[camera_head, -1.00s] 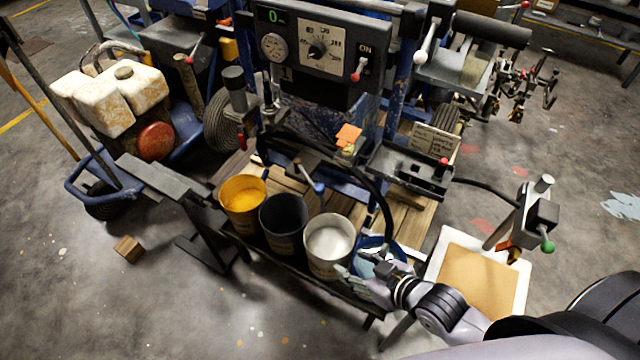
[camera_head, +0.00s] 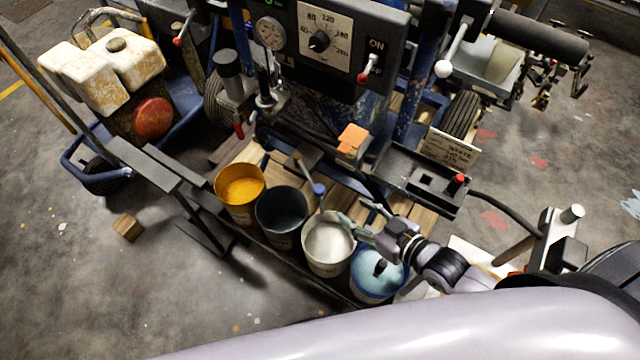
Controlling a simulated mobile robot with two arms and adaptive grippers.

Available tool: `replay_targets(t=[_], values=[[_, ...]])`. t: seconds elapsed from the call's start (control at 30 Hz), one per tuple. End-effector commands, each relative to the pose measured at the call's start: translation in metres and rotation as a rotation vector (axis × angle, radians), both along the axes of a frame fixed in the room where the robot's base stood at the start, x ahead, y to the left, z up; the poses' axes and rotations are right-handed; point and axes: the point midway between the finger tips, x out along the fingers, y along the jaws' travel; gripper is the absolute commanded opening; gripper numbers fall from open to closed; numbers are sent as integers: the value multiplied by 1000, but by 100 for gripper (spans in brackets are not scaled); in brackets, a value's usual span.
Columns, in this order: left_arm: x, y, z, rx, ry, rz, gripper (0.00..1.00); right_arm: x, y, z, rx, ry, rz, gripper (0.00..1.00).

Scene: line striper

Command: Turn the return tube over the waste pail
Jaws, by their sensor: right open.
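The black return tube (camera_head: 373,190) runs from the machine's front towards my right gripper (camera_head: 354,215), which partly hides it. My right gripper is open above the back right of the white pail (camera_head: 309,262). I cannot tell whether its fingers touch the tube. A row of pails holds a yellow one (camera_head: 222,207), a dark one (camera_head: 265,231), the white one and a blue one (camera_head: 357,287) with pale blue contents. A short black piece stands in the blue pail. I cannot tell which is the waste pail. My left gripper is out of view.
A blue-tipped lever (camera_head: 318,189) stands just behind the dark and white pails. The control panel (camera_head: 340,40) rises behind. A black tray with a red knob (camera_head: 460,179) is right of the tube. A wooden block (camera_head: 128,227) lies on open floor at left.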

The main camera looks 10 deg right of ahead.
Motion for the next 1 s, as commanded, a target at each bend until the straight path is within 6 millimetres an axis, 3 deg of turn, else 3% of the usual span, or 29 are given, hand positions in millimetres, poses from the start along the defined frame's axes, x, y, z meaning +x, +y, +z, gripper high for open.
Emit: replay_targets(t=[0.1,0.2,0.6,1.0], values=[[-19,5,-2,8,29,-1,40,21,11,-9,2,-3,-2,45],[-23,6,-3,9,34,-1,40,38,20,-16,2,-3,-2,45],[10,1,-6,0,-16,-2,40,100,57,-47,0,-1,-1,45],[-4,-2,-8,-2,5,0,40,117,67,-55,0,1,0,45]])
